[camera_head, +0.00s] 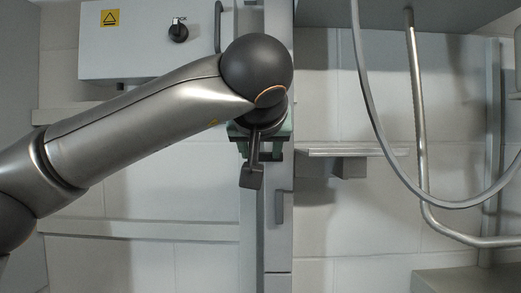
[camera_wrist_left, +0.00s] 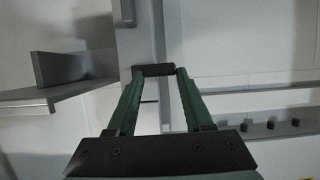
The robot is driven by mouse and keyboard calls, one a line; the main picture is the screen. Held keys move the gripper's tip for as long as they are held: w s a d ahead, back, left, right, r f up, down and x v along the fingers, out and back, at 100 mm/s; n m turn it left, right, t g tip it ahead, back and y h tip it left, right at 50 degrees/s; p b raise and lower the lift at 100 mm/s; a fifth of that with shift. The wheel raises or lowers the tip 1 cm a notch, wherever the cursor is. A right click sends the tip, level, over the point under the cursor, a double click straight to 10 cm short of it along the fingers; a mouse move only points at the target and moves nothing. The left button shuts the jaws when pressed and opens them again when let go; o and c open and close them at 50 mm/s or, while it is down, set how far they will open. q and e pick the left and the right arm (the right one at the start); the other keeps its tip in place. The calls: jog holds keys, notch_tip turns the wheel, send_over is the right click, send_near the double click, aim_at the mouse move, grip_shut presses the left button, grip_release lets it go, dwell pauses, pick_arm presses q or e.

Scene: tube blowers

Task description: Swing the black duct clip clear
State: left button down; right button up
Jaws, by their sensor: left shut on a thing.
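The black duct clip (camera_wrist_left: 153,70) shows in the left wrist view as a short dark bar between the tips of two green fingers. My left gripper (camera_head: 262,138) is shut on it; its tips also show in the wrist view (camera_wrist_left: 155,74). How the clip joins the duct cannot be told. My right gripper is in neither view.
A grey box with a black knob (camera_head: 178,31) hangs at upper left. A narrow grey shelf (camera_head: 345,152) sticks out right of the post. A curved hose (camera_head: 366,100) and a bent metal pipe (camera_head: 418,120) hang further right. Several small dark pegs (camera_wrist_left: 270,125) show in the wrist view.

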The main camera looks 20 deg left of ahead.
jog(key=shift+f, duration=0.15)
pick_arm(q)
jog(key=n+t+h+b, duration=0.1)
jog(key=n+b, duration=0.3)
jog(key=a+n+t+h+b, duration=0.1)
jog(key=n+t+h+b, duration=0.1)
jog(key=n+b, duration=0.2)
jog(key=a+n+t+h+b, duration=0.1)
jog(key=n+t+h+b, duration=0.1)
jog(key=n+b, duration=0.3)
jog(key=shift+s+a+f, duration=0.2)
jog(key=shift+s+f, duration=0.15)
jog(key=shift+f, duration=0.05)
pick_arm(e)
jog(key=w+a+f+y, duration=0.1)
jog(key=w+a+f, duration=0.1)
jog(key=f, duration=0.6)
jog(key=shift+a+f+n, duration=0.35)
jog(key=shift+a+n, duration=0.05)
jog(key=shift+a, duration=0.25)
pick_arm(q)
jog(key=shift+n, duration=0.3)
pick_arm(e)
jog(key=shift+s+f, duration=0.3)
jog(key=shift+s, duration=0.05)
